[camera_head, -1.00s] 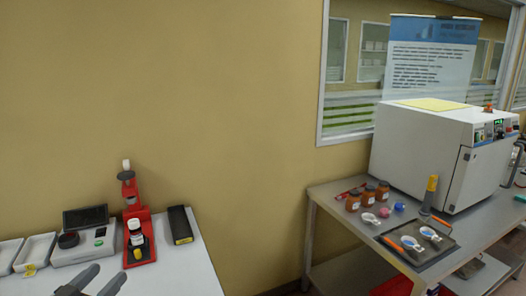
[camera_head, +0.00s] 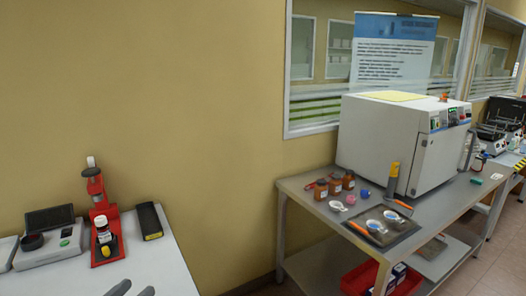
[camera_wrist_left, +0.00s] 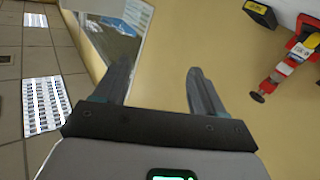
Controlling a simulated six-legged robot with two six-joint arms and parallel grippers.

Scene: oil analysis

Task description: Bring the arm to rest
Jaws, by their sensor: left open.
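My left gripper (camera_head: 132,290) shows at the bottom edge of the head view, over the front of the white table (camera_head: 172,272). In the left wrist view its two fingers (camera_wrist_left: 155,88) are spread apart with nothing between them. The rest of the left arm is out of the head view. My right gripper is not in view.
A red stand (camera_head: 100,215) holding a bottle, a grey device (camera_head: 48,250) and a black case (camera_head: 149,221) stand on the white table. A metal table (camera_head: 290,186) to the right carries a white oven (camera_head: 385,150), brown jars (camera_head: 321,190) and a dark tray (camera_head: 392,236).

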